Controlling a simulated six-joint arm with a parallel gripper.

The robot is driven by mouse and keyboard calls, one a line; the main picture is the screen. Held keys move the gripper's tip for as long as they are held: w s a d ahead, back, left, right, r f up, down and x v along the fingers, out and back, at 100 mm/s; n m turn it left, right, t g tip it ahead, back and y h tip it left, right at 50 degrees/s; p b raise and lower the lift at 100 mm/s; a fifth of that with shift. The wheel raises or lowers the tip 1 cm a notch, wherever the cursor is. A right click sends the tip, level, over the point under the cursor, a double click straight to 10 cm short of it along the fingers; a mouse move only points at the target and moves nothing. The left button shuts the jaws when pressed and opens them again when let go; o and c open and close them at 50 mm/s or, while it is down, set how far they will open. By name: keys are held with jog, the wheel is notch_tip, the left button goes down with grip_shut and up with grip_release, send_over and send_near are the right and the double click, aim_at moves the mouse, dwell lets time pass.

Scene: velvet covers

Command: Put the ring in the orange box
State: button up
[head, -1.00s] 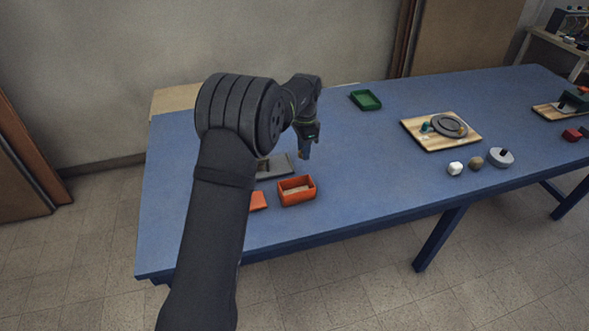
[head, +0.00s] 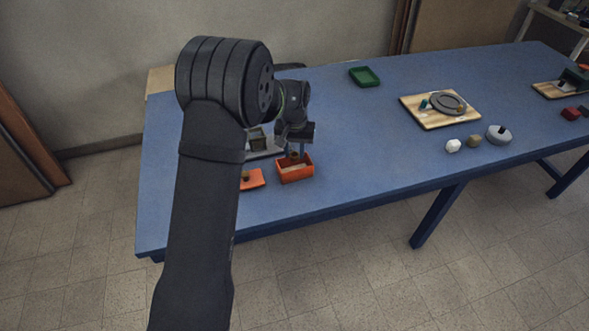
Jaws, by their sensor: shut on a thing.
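The orange box (head: 308,172) stands open on the blue table, just right of my arm. My gripper (head: 295,151) points down over the box, its fingertips at about the height of the rim or slightly inside; I cannot tell exactly. It is shut on a small brownish thing, which I take to be the ring (head: 294,156). Its shape is too small to make out, and the fingers partly cover it. An orange lid (head: 254,182) with a dark knob lies left of the box, partly hidden by my arm.
A grey tray-like object (head: 268,151) lies behind the box, partly hidden. A green tray (head: 364,77) sits at the back. A wooden board (head: 428,118) with a grey plate (head: 447,103), and several small objects, are to the right. The table between is clear.

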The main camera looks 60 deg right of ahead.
aim_at(294, 167)
notch_tip(294, 167, down, 7)
jog(key=shift+r, duration=0.15)
dwell(0.4)
jog(key=o, duration=0.7)
jog(key=shift+f, duration=0.2)
notch_tip(294, 167, up, 12)
jog(key=shift+r, duration=0.2)
jog(key=shift+f, duration=0.1)
notch_tip(294, 167, down, 12)
jog(key=shift+f, duration=0.2)
jog(key=shift+r, duration=2.2)
